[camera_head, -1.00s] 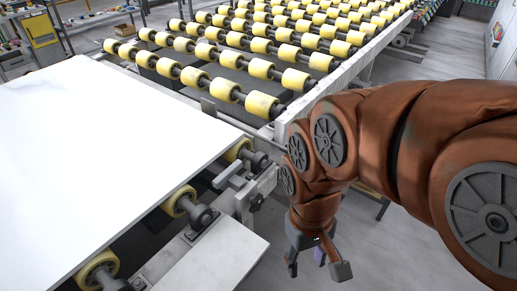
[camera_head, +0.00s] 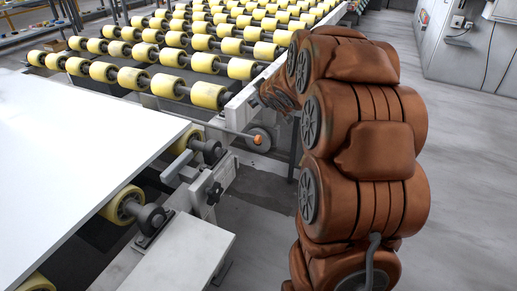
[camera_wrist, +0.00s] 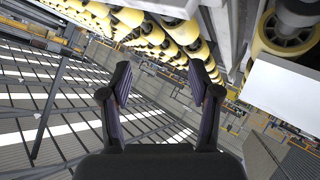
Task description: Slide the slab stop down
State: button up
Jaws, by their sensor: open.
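The white slab (camera_head: 70,170) lies flat on yellow rollers at the left of the head view. At its right edge, a thin rod with an orange knob (camera_head: 257,139) spans the gap before the roller conveyor. A grey bar-like handle (camera_head: 178,165) and a dark star knob (camera_head: 214,192) sit on the metal frame below. I cannot tell for sure which part is the slab stop. My gripper (camera_wrist: 162,95) is open and empty in the wrist view, with rollers beyond its fingers. My arm hides it in the head view. A white panel (camera_wrist: 285,92) shows at right.
The roller conveyor (camera_head: 208,62) fills the back, and its grey side rail (camera_head: 250,100) runs close to my arm. A pale box-like cover (camera_head: 175,255) stands in front of the frame. The floor at right is open, with grey cabinets (camera_head: 465,45) farther back.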

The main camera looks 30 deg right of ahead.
jog(key=w+d+f+n+t+y+b, duration=0.3)
jog(key=w+d+f+b, duration=0.1)
jog(key=f, duration=0.2)
jog(key=n+t+y+b, duration=0.1)
jog(key=n+y+b, duration=0.55)
jog(key=y, duration=0.35)
send_near(258, 139)
jog(key=w+f, duration=0.1)
jog(key=w, duration=0.2)
jog(key=shift+w+a+f+m+b, duration=0.15)
jog(key=shift+w+a+m+b, duration=0.1)
jog(key=shift+a+m+b, duration=0.15)
jog(key=shift+b+x, duration=0.4)
jog(key=shift+x, duration=3.15)
grip_shut()
